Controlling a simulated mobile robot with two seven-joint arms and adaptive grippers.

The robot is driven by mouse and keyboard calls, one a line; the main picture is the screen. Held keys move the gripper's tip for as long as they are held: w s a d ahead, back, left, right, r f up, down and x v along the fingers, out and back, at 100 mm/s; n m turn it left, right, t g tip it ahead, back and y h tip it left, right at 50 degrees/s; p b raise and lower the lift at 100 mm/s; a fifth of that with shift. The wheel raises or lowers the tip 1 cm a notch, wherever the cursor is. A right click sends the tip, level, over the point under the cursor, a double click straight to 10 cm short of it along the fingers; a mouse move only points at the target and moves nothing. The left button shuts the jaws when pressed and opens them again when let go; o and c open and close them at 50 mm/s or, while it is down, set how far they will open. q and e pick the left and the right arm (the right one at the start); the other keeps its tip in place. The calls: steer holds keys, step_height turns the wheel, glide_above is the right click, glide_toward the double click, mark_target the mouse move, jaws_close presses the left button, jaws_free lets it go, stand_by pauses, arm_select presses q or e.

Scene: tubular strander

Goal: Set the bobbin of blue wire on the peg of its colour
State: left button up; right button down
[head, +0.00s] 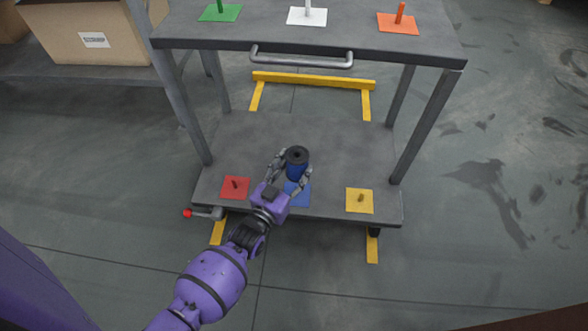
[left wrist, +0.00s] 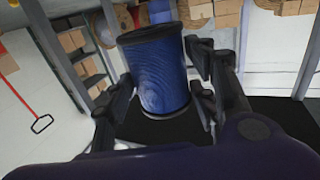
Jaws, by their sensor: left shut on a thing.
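The bobbin of blue wire (head: 297,165) has black end flanges and stands upright over the lower shelf of the cart. My left gripper (head: 290,172) is shut on the bobbin, with a finger on each side of it. In the left wrist view the blue bobbin (left wrist: 158,75) sits between the fingers. The blue square (head: 302,196) on the lower shelf is partly covered by the gripper and bobbin. Its peg is hidden, and I cannot tell whether the bobbin is around it or above it. My right gripper is not in view.
On the lower shelf, a red square (head: 235,188) and a yellow square (head: 359,201) with pegs flank the blue one. The upper shelf has green (head: 221,13), white (head: 307,16) and orange (head: 398,23) squares with pegs. A handle (head: 302,60) crosses the upper shelf's front edge.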

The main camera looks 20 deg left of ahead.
mark_target(293, 180)
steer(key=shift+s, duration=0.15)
